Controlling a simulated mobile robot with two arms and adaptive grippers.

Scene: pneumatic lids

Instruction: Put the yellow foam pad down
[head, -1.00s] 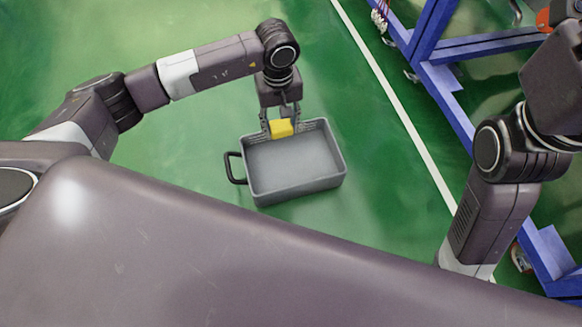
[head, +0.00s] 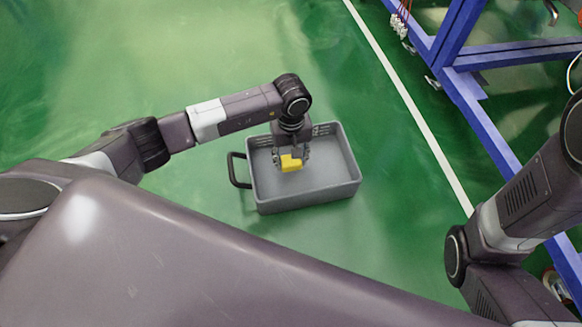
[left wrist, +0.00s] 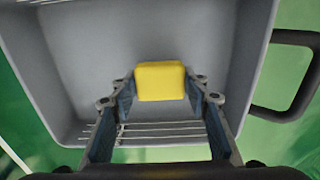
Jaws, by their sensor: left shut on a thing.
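The yellow foam pad (head: 290,163) is a small yellow block between the fingers of my left gripper (head: 291,158). In the left wrist view the pad (left wrist: 160,81) sits at the fingertips of the left gripper (left wrist: 160,92), with a finger on each side. The gripper is shut on it. The pad is over the inside of a grey bin (head: 330,196); whether it touches the bin floor I cannot tell. The bin's wall also shows in the left wrist view (left wrist: 258,60). My right arm is at the right, but its gripper is out of view.
The bin has a dark handle (head: 236,170) on its left side and stands on the green floor (head: 250,60). A blue metal frame (head: 480,110) stands at the right, beyond a white floor line (head: 410,105). The floor around the bin is clear.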

